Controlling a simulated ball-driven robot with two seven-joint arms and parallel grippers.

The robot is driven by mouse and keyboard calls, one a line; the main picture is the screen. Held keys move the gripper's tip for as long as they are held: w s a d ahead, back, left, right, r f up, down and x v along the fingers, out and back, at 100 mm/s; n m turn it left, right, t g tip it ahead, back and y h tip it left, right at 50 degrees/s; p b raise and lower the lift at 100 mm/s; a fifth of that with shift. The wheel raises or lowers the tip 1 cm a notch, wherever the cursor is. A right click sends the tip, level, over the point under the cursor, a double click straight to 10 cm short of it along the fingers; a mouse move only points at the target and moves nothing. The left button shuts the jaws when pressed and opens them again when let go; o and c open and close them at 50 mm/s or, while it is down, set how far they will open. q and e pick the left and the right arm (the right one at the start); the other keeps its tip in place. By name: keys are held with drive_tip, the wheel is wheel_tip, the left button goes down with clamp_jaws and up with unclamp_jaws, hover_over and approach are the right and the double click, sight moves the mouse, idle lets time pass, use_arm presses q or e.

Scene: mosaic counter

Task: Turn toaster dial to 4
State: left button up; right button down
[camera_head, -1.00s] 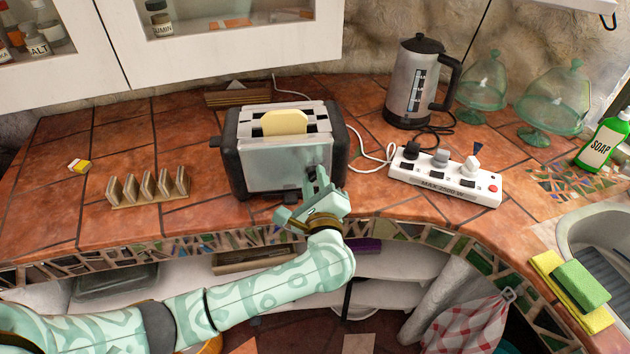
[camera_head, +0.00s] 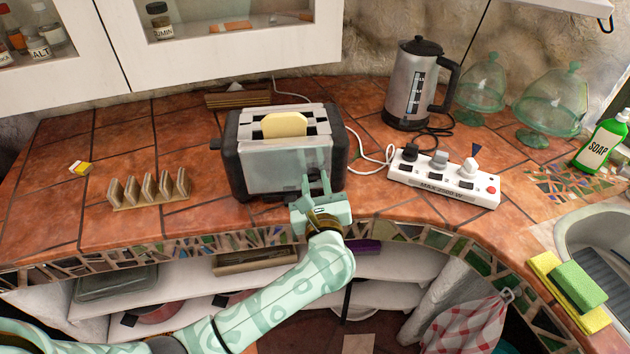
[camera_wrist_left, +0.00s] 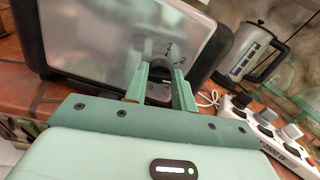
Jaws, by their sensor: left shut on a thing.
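The toaster (camera_head: 265,178) stands on the tiled counter, silver with black ends, with a bread slice (camera_head: 284,125) in its slot. My left gripper (camera_head: 316,180) is at the right part of the toaster's front face. In the left wrist view my left gripper (camera_wrist_left: 160,80) is shut on the dark dial (camera_wrist_left: 157,92), one finger on each side. My right gripper is not in view.
A white power strip (camera_head: 445,178) and a kettle (camera_head: 412,85) stand right of the toaster, with cables between. A toast rack (camera_head: 150,190) stands to the left. The cabinet (camera_head: 220,50) hangs above. The counter's front edge is close below the gripper.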

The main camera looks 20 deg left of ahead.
use_arm(q)
drive_tip(key=m+p, duration=0.3)
drive_tip(key=m, duration=0.3)
drive_tip(key=shift+d+r, duration=0.1)
drive_tip(key=shift+m+p, duration=1.2)
drive_tip(key=shift+m, duration=1)
drive_tip(key=shift+f+m, duration=0.2)
drive_tip(key=shift+m, duration=0.1)
drive_tip(key=o, duration=1)
drive_tip(key=shift+d, duration=0.1)
